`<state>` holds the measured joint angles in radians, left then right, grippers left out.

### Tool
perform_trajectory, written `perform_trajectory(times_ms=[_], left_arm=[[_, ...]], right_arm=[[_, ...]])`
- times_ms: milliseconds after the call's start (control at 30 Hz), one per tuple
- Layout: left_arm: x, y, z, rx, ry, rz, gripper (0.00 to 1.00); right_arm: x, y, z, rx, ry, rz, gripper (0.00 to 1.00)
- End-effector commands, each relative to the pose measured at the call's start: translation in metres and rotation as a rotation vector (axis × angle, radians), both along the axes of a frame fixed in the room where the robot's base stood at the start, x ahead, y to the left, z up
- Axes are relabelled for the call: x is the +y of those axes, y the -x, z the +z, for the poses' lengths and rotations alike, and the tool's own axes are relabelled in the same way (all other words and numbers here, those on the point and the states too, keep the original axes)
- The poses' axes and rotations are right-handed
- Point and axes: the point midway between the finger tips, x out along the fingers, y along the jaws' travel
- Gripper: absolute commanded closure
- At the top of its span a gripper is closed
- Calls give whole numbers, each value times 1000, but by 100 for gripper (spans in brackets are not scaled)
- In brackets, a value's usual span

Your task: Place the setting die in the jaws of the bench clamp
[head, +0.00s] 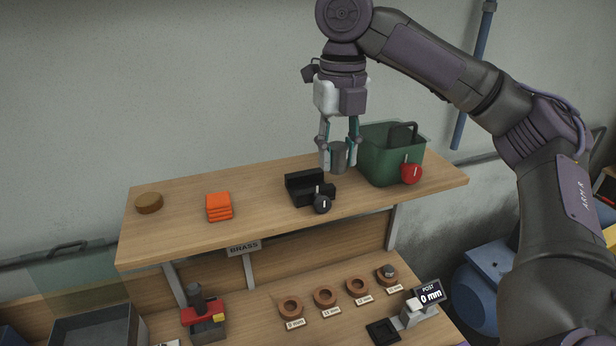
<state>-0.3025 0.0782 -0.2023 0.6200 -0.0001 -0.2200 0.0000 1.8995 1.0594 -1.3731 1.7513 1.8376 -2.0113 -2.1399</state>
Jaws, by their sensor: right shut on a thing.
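My right gripper (339,158) is above the upper shelf and shut on a grey cylindrical piece, which looks like the setting die (338,155). The die hangs upright between the fingers, just behind and to the right of the bench clamp. The bench clamp (304,184) is black, with a raised back jaw, a lower front block and a round black knob (322,204) at its front. The die appears apart from the clamp; its exact height over the shelf is hard to tell. My left gripper is not in view.
A green bin (378,166) with a red knob (411,173) stands right of the gripper on the wooden shelf (265,222). An orange stack (219,207) and a brown disc (149,203) lie left. Below are several brown rings (325,297), a red-handled tool (201,313) and a 0 mm display (430,294).

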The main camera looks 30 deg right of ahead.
Motion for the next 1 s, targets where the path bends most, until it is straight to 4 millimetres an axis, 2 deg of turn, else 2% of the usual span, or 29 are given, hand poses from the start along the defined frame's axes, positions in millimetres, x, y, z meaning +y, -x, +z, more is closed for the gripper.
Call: perform_trajectory(times_ms=[33,200,400,533,800,1000], left_arm=[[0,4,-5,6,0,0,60],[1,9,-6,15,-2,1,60],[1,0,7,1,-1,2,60],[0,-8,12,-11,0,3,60],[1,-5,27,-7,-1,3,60],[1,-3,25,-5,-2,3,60]], right_arm=[[1,-13,-12,7,-3,0,100],[1,-50,-32,4,-3,-1,100],[0,-75,-42,0,-1,-1,100],[-1,-78,-50,-1,1,-2,100],[-1,-78,-84,-1,0,-3,100],[-1,-78,-86,-3,-1,-3,100]])
